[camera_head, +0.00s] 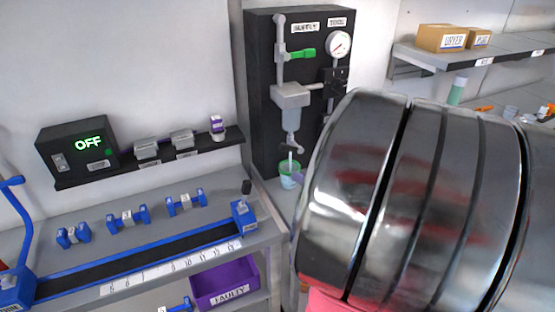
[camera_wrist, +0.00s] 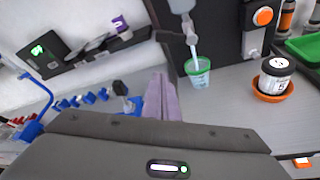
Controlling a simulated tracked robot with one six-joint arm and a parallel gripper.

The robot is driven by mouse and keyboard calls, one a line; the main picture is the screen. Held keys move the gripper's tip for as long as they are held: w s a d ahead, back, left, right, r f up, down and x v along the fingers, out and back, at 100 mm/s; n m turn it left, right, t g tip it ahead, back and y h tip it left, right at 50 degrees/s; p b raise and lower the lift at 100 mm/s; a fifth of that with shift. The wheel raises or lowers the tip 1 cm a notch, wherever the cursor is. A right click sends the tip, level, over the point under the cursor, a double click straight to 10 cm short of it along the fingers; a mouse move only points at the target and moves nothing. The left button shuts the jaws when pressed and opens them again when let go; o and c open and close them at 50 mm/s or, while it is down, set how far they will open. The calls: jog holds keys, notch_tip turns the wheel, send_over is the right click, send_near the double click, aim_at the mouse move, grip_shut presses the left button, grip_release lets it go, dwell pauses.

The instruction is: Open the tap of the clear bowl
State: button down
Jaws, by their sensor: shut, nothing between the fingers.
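The bowl (camera_head: 291,118) hangs under a grey body on a black panel in the head view. Its small tap (camera_head: 290,148) is at the bottom, with a dark handle at its side. In the wrist view the bowl's lower end (camera_wrist: 182,5) and the tap (camera_wrist: 191,38) show at the top. A pale spout or stream runs down from the tap into a green cup (camera_wrist: 197,68); I cannot tell which. My gripper (camera_wrist: 160,80) is shut and empty, its mauve fingers left of and nearer than the cup, apart from the tap. My arm hides much of it in the head view.
The panel (camera_head: 262,120) also bears a green-handled supply valve (camera_head: 302,53) and a gauge (camera_head: 339,44). A blue-ended rail bench (camera_head: 150,262) lies left. Grey counter is clear before the cup.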

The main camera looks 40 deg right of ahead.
aim_at(292, 149)
jog(key=w+d, duration=0.2)
jog(key=w, duration=0.6)
jog(key=shift+w+d+r, duration=0.3)
jog(key=shift+d+r, duration=0.05)
jog(key=shift+d, duration=0.05)
dwell(0.4)
dwell(0.3)
jog(key=shift+w, duration=0.15)
